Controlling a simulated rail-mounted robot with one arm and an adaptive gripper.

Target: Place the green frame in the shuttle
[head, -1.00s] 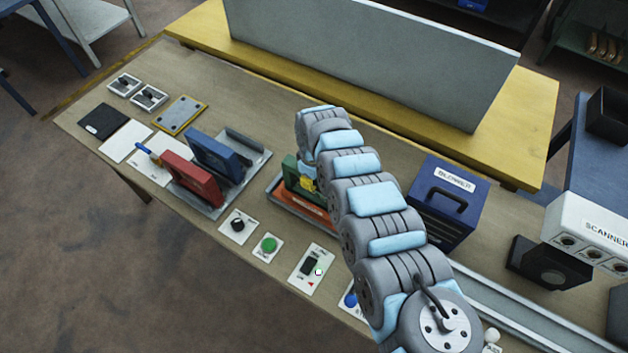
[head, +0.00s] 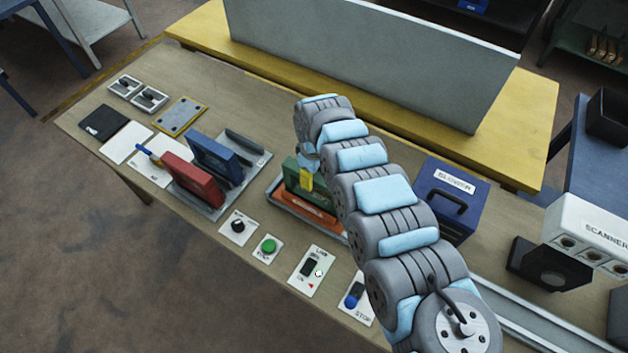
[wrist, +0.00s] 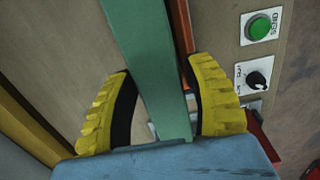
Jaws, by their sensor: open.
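The green frame (head: 291,174) stands upright in the orange shuttle (head: 296,202) at the middle of the bench, partly hidden behind my arm. In the wrist view the green frame (wrist: 146,55) runs as a bar between the two yellow fingers of my gripper (wrist: 160,80). The fingers are open, one on each side of the bar. A gap shows beside the bar near the fingers' base. In the head view my gripper (head: 306,179) is at the frame's upper part. The frame's far end is hidden.
A red frame (head: 192,178) and a blue frame (head: 216,158) stand in a fixture to the left. The blower box (head: 452,195) is right of my arm. Control plates with a green button (head: 268,246) and a blue button (head: 351,301) line the front edge.

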